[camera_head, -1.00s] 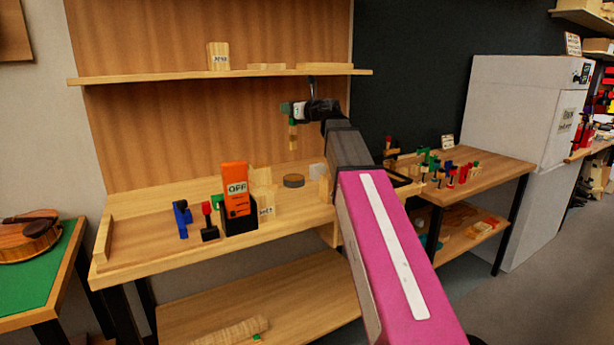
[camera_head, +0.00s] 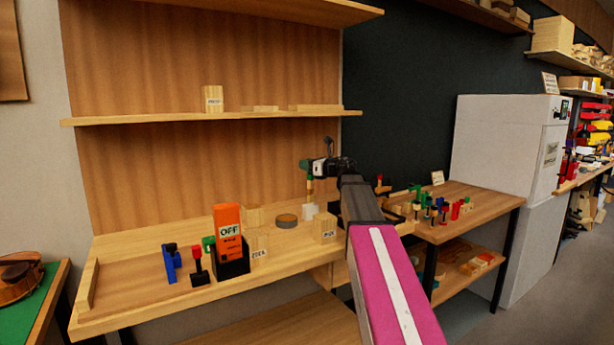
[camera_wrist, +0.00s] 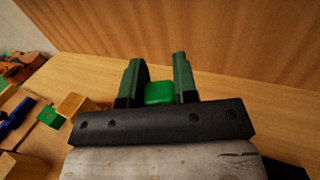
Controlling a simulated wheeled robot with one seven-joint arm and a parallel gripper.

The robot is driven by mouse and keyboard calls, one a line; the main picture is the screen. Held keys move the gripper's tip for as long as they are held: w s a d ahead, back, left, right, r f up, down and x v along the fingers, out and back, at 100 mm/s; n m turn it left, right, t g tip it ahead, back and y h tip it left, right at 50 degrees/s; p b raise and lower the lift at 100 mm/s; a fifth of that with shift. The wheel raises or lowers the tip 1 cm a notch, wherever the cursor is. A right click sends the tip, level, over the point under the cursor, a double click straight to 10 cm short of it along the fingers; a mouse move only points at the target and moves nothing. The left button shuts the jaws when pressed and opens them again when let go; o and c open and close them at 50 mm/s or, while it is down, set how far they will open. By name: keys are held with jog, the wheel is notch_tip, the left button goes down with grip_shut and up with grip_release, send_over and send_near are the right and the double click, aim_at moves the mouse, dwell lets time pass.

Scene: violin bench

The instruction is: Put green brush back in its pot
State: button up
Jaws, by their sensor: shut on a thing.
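My gripper (camera_head: 307,164) is shut on the green brush (camera_head: 310,186), which hangs upright below the fingers. In the wrist view, the brush's green end (camera_wrist: 159,93) sits between the two fingers of my gripper (camera_wrist: 158,82). A small whitish pot (camera_head: 310,212) stands on the bench under the brush. The brush's lower end meets the pot's top in the head view; I cannot tell whether it is inside or just above. The pot is hidden in the wrist view.
A dark round tin (camera_head: 287,221) and wooden blocks (camera_head: 328,229) stand near the pot. An orange OFF box in a black holder (camera_head: 232,262) and blue and red clamps stand further left. A shelf (camera_head: 215,117) runs above the bench (camera_head: 150,285).

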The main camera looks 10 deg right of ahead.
jog(key=shift+f, duration=2.55)
jog(key=o, duration=0.9)
jog(key=shift+r, duration=0.1)
send_near(313, 178)
jog(key=shift+w+a+r, duration=0.15)
jog(key=shift+r, duration=0.15)
jog(key=shift+w+a+r, duration=0.15)
jog(key=shift+r, duration=0.2)
